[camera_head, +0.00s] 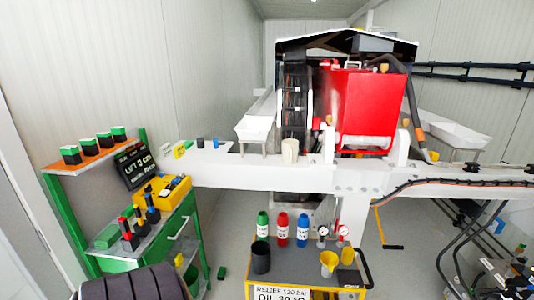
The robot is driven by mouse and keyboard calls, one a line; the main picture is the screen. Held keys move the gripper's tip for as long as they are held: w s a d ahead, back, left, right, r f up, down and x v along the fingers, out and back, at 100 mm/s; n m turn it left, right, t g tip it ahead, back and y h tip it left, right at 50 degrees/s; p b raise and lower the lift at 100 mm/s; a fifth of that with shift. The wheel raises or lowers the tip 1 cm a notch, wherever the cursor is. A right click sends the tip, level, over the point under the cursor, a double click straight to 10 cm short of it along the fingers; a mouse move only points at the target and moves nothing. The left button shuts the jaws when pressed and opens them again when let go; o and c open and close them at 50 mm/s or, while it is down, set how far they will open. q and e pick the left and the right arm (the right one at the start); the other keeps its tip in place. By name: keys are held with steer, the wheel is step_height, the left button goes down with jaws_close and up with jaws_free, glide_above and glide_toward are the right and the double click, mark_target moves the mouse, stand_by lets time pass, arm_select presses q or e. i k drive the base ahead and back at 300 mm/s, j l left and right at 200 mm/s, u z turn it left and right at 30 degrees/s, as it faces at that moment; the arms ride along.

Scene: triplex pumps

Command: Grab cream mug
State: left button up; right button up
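A cream mug (290,150) stands upright on the white beam (240,172), left of the red pump housing (362,108). It is small in this view, and I cannot make out its handle clearly. Nothing is touching it from above. Neither my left gripper nor my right gripper shows in the head view.
A yellow-edged cart (282,262) in front holds green, red and blue bottles, a dark cup (261,257) and a yellow cup (329,263). A green shelf unit (187,225) stands at left. A black hose (420,184) runs along the beam's right part.

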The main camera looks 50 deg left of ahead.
mark_target(289, 146)
steer(key=u, duration=1.5)
steer(key=i+l, duration=0.1)
steer(key=l, duration=0.15)
steer(key=l+z, duration=0.15)
steer(key=i+l, duration=0.05)
steer(key=l, duration=0.05)
